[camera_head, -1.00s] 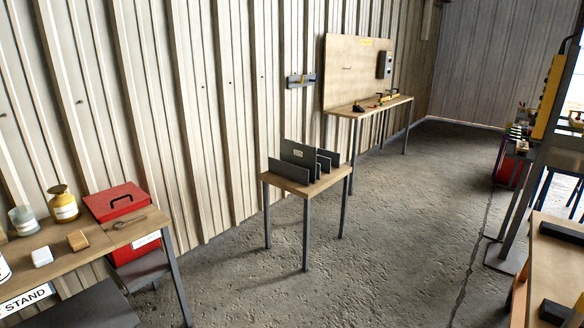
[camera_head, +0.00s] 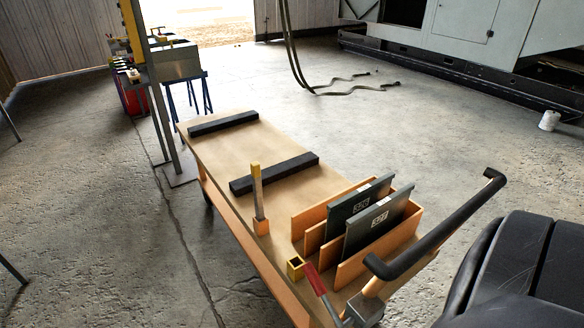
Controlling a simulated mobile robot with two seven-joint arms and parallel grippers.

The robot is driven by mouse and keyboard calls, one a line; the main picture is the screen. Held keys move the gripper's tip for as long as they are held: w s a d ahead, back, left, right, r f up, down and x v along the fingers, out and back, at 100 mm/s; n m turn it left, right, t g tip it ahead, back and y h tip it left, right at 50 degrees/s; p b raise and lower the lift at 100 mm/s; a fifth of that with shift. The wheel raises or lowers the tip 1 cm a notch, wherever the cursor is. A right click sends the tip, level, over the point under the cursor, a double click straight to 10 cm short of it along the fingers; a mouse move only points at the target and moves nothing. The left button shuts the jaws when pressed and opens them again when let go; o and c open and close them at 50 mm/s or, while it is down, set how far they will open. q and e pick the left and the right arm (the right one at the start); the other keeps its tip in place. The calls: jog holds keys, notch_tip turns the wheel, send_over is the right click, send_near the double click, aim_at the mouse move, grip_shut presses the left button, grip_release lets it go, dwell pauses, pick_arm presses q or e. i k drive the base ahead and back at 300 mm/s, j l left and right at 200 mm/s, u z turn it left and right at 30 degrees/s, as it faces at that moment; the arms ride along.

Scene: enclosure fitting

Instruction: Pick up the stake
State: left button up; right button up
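A second square socket (camera_head: 295,268), open at the top and empty, sits on the same edge nearer to me. Neither of my grippers shows in this view, so nothing is seen touching the stake.
Two dark bars (camera_head: 275,174) lie across the cart's top. Dark panels marked 326 (camera_head: 356,208) and 327 (camera_head: 380,222) stand in an orange rack near a black push handle (camera_head: 440,228). A red-handled lever (camera_head: 315,280) is close to the empty socket. Open concrete floor lies beyond.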

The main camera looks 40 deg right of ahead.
aim_at(254, 167)
jog(key=i+z, duration=0.15)
jog(key=z, duration=0.3)
jog(key=i+j+z, duration=0.15)
jog(key=z, duration=0.25)
jog(key=i+j+z, duration=0.15)
jog(key=z, duration=0.3)
jog(key=i+j+z, duration=0.1)
jog(key=j+z, duration=0.15)
jog(key=z, duration=0.2)
